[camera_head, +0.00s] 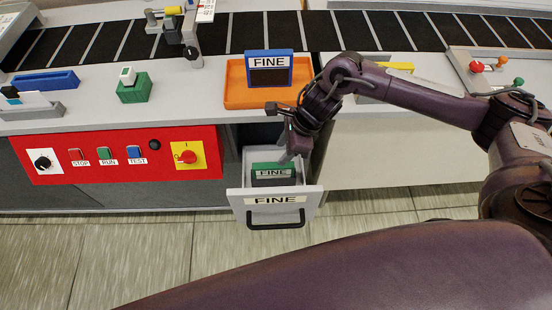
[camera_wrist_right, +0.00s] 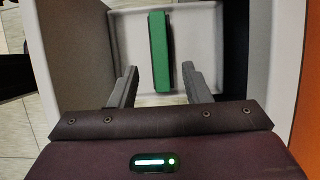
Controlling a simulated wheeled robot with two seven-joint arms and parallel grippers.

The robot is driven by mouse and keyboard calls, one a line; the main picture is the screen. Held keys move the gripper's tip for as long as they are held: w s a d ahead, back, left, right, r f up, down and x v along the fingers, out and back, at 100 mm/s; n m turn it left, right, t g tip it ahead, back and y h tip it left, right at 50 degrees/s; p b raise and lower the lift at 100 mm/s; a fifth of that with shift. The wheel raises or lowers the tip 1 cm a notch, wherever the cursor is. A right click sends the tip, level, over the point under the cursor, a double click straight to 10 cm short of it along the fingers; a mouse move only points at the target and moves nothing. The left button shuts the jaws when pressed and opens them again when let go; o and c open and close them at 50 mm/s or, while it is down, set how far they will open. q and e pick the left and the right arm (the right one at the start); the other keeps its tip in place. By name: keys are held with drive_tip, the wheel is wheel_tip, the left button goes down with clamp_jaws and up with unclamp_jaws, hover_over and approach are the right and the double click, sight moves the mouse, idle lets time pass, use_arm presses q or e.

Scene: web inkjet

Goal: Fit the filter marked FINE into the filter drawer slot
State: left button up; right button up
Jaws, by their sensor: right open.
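The filter drawer (camera_head: 313,196) is pulled open below the counter, with a FINE label and a black handle on its front. A green filter (camera_head: 272,167) marked FINE stands upright inside it; its green top shows in the right wrist view (camera_wrist_right: 160,50). My right gripper (camera_head: 287,156) is over the drawer. In the right wrist view its open fingers (camera_wrist_right: 160,76) are on either side of the near end of the green filter, with gaps; no contact shows. A blue filter (camera_head: 269,57) also marked FINE stands in an orange tray (camera_head: 240,96) on the counter. My left gripper is not visible.
A red control panel (camera_head: 120,155) with buttons and a yellow rotary switch (camera_head: 187,154) is left of the drawer. A green block (camera_head: 134,90) and a blue tray (camera_head: 45,82) sit on the counter. A dark conveyor (camera_head: 230,36) runs behind.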

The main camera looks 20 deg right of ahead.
drive_tip(key=shift+v, duration=2.35)
